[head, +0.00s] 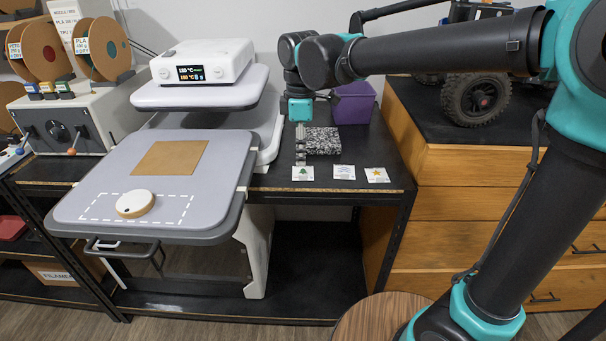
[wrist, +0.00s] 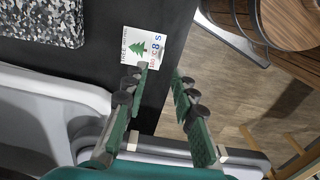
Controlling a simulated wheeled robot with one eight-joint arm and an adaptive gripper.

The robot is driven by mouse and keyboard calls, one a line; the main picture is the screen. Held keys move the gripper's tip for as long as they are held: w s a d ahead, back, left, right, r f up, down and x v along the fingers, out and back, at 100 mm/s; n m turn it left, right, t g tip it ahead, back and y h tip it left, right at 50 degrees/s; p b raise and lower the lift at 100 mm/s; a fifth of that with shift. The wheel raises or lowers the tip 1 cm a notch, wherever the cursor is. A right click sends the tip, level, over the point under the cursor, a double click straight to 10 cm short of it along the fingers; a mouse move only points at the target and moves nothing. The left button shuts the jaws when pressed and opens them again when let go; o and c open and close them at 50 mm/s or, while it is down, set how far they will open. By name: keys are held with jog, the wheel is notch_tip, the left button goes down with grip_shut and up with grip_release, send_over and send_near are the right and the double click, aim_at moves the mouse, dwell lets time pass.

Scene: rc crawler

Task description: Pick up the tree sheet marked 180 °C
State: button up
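The tree sheet (head: 303,173) is a small white card with a green tree, lying flat near the front edge of the black bench top. It also shows in the wrist view (wrist: 138,42), with text that seems to read TREE and 180 °C. My gripper (wrist: 159,70) is open and empty, with a clear gap between its two green fingers. The left finger's tip overlaps the sheet's lower edge in the wrist view; I cannot tell whether it touches. In the head view my gripper (head: 300,150) hangs just behind and above the sheet.
Two more cards lie to the right, a plain white one (head: 344,172) and one with an orange star (head: 377,175). A speckled block (head: 323,141) and a purple bin (head: 353,103) stand behind. The heat press (head: 222,190) is at left, wooden drawers (head: 500,190) at right.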

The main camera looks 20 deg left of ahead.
aim_at(300, 171)
jog(key=shift+s+f, duration=0.1)
jog(key=shift+f, duration=3)
grip_shut()
